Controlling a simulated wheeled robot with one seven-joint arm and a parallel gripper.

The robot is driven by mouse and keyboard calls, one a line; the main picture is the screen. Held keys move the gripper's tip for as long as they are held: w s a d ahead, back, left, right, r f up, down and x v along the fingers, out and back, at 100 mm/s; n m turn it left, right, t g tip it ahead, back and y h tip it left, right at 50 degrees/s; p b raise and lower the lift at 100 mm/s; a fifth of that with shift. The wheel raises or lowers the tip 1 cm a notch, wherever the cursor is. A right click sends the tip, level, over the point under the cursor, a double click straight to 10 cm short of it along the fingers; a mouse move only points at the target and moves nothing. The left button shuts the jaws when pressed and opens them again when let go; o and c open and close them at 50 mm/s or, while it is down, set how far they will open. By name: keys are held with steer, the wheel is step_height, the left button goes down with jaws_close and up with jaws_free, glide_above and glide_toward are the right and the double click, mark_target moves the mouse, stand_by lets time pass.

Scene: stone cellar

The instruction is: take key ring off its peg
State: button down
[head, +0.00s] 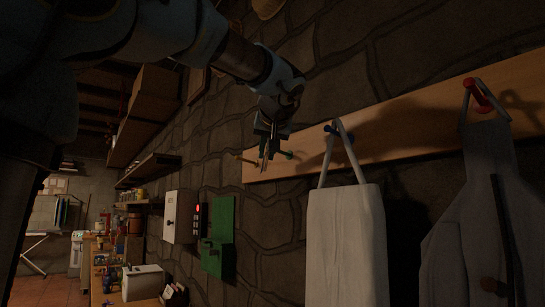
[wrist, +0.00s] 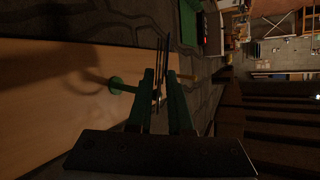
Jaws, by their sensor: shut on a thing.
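The key ring shows as a few thin dark keys (wrist: 157,58) between and beyond my fingertips in the wrist view. In the head view the keys (head: 263,157) hang below my gripper (head: 268,138). My gripper (wrist: 160,78) is shut on the key ring. The green peg (head: 287,154) sticks out of the wooden board (head: 400,123) just right of the keys. In the wrist view the green peg (wrist: 117,85) is left of my left finger. The ring itself is too dark and small to make out, so I cannot tell whether it is around a peg.
A yellow peg (head: 237,155) is at the board's far end. A white bag (head: 346,240) hangs on the blue peg (head: 331,130), and a grey apron (head: 470,220) on the red peg (head: 480,96). A green box (head: 218,240) and white cabinet (head: 178,217) are on the stone wall.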

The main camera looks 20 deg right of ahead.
steer(key=shift+s+a+r+b, duration=0.1)
steer(key=shift+s+a+b, duration=0.1)
steer(key=shift+a, duration=0.4)
steer(key=shift+s+a+r+b, duration=0.1)
steer(key=shift+s+a, duration=0.05)
steer(key=shift+a, duration=0.4)
steer(key=shift+f, duration=0.1)
steer(key=s+a+b, duration=0.2)
steer(key=a, duration=0.4)
steer(key=shift+a, duration=0.35)
